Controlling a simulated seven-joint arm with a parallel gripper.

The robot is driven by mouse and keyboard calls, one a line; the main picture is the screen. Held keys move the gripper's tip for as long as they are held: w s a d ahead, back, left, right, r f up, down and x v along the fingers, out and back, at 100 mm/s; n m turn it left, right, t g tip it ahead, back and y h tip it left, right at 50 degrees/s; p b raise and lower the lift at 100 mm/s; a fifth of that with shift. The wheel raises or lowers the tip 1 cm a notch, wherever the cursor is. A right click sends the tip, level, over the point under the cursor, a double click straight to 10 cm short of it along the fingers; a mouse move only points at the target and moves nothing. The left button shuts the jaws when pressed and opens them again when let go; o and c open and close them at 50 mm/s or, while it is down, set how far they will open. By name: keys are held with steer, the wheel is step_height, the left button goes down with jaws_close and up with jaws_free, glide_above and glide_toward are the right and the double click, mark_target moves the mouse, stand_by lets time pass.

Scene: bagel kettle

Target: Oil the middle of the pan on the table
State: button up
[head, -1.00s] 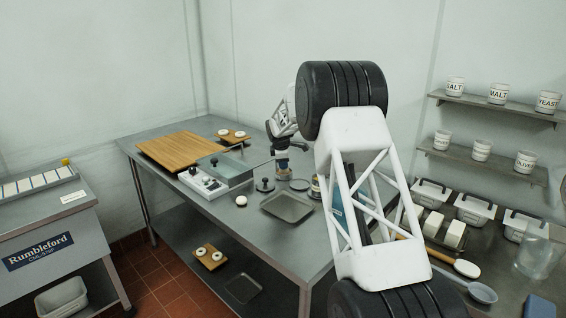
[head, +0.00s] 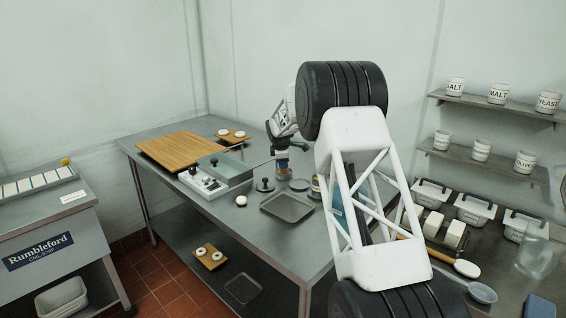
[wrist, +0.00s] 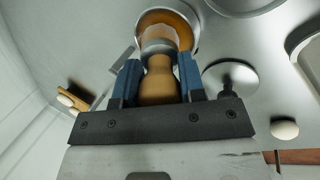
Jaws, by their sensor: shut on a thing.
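My gripper (head: 281,146) is at the back of the steel table, shut on a brush (wrist: 158,80) with a wooden handle and a metal band. In the wrist view the brush points down into a round, pale-rimmed dish (wrist: 196,32) with amber oil around its head. Whether the bristles touch the dish bottom is hidden. The pan (head: 287,207), a shallow grey square tray, lies on the table in front and slightly right of my gripper; its corner shows at the right of the wrist view (wrist: 308,58).
A black-knobbed round press (head: 265,185) and a white dough piece (head: 241,200) lie left of the pan. A grey round dish (head: 299,185) is behind it. A boxy appliance (head: 217,176) and a wooden board (head: 180,150) stand further left.

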steer(key=shift+r, duration=3.45)
steer(key=s+d+r+m+g+h, duration=0.2)
steer(key=s+d+m+g, duration=0.2)
steer(key=s+d+m, duration=1.3)
steer(key=s+d, duration=0.4)
steer(key=s, duration=0.3)
steer(key=shift+r+m+g+h, duration=0.4)
steer(key=shift+a, duration=0.15)
steer(key=w+a+y, duration=0.2)
steer(key=a, duration=1)
steer(key=w+a+t+y, duration=0.1)
steer(key=w+a, duration=0.2)
steer(key=a, duration=0.9)
steer(key=shift+a+y, duration=0.15)
steer(key=shift+y, duration=0.25)
